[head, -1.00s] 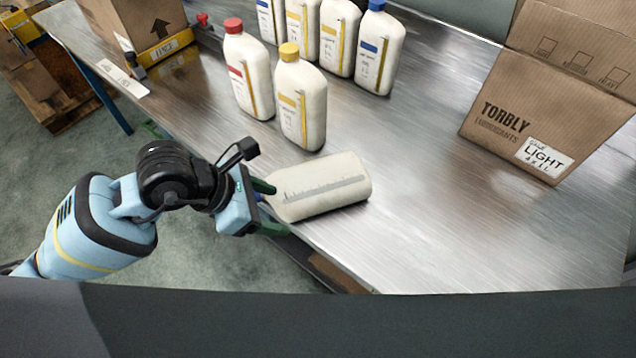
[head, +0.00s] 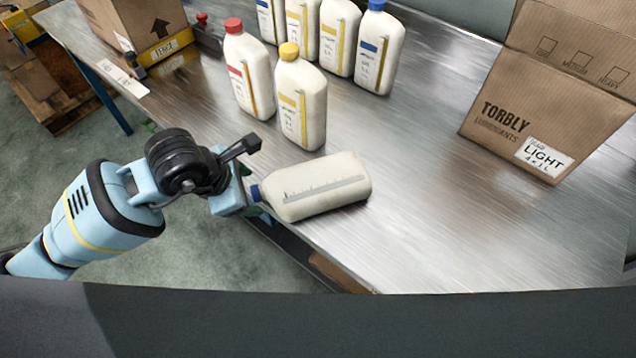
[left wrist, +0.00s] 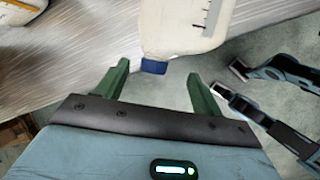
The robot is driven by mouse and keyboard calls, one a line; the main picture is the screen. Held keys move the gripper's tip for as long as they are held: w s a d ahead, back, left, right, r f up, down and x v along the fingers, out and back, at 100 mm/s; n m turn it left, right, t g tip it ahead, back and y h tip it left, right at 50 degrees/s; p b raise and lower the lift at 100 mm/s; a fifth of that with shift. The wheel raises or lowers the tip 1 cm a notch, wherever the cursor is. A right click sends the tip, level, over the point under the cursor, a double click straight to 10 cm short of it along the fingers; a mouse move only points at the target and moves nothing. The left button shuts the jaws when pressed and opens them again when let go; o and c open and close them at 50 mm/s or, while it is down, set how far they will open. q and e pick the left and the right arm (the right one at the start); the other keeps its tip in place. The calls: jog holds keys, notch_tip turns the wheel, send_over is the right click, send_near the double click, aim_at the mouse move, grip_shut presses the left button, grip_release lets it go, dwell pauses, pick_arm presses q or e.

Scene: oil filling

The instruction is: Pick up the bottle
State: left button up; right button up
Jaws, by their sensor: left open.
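A white bottle (head: 318,187) with a grey scale strip lies on its side near the table's front edge. Its blue cap (head: 256,193) points left, toward my left gripper (head: 252,202). In the left wrist view, my left gripper (left wrist: 159,84) has its two green fingers wide apart. The blue cap (left wrist: 153,66) shows in the gap just beyond the fingertips, nearer the left finger, and nothing is held. The lower part of the bottle (left wrist: 180,25) runs out of the top of that view. The fingers are mostly hidden in the head view. My right gripper is not in view.
Upright bottles with red (head: 249,72), yellow (head: 300,100) and blue caps (head: 378,50) stand behind the lying one. A cardboard box (head: 530,125) stands at the right. The metal table (head: 430,220) is clear right of the lying bottle.

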aim_at(257, 190)
pick_arm(q)
jog(key=x, duration=0.4)
jog(key=shift+w, duration=0.25)
grip_shut()
jog(key=shift+w+r, duration=0.1)
jog(key=shift+r, duration=0.05)
